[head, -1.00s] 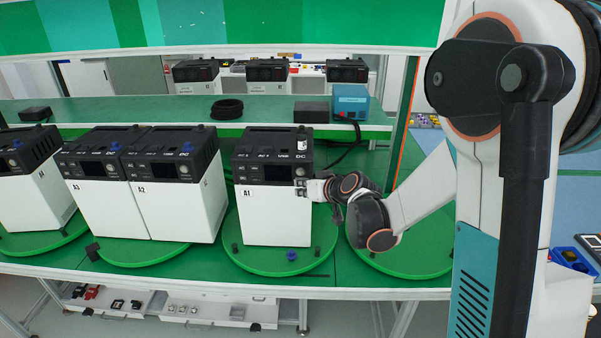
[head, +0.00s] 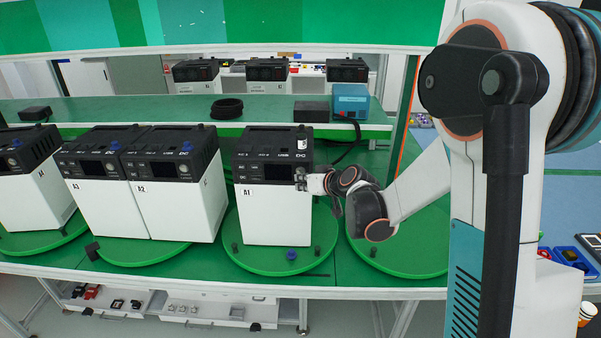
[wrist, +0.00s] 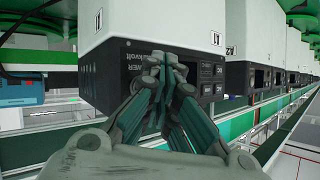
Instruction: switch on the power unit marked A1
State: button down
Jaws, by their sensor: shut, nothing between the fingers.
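The power unit marked A1 (head: 277,218) is a white box with a black top panel, standing upright on a green turntable (head: 262,268). Its label shows on the upper left of the white front. My gripper (head: 303,179) is shut and empty at the right side of the black panel's front. In the wrist view, the unit (wrist: 124,30) appears upside down, and my gripper (wrist: 168,65) has its fingertips together against or very close to the black panel. The fingers hide part of the panel there, including any switch behind them. I cannot tell whether they touch it.
Unit A2 (head: 183,205) and unit A3 (head: 106,208) stand to the left, with another unit (head: 33,200) at the far left. An empty green turntable (head: 415,262) lies to the right under my arm. A blue knob-like part (head: 292,255) sits on A1's turntable.

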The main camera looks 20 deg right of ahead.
jog(key=shift+w, duration=0.1)
dwell(0.7)
jog(key=shift+w+d, duration=0.15)
jog(key=shift+w, duration=0.15)
jog(key=shift+w+d, duration=0.1)
jog(key=shift+w, duration=0.25)
dwell(0.6)
jog(key=shift+s+b, duration=0.15)
jog(key=shift+b, duration=0.15)
jog(key=shift+s+a, duration=0.25)
jog(key=shift+s, duration=0.35)
jog(key=shift+s, duration=0.1)
jog(key=shift+s+a+b, duration=0.1)
jog(key=shift+s+a, duration=0.15)
jog(key=shift+s, duration=0.5)
jog(key=shift+s+a+b, duration=0.15)
jog(key=shift+s+a, duration=0.1)
jog(key=shift+s, duration=0.55)
jog(key=shift+s+a+b, duration=0.1)
jog(key=shift+s+a, duration=0.15)
jog(key=shift+s, duration=0.5)
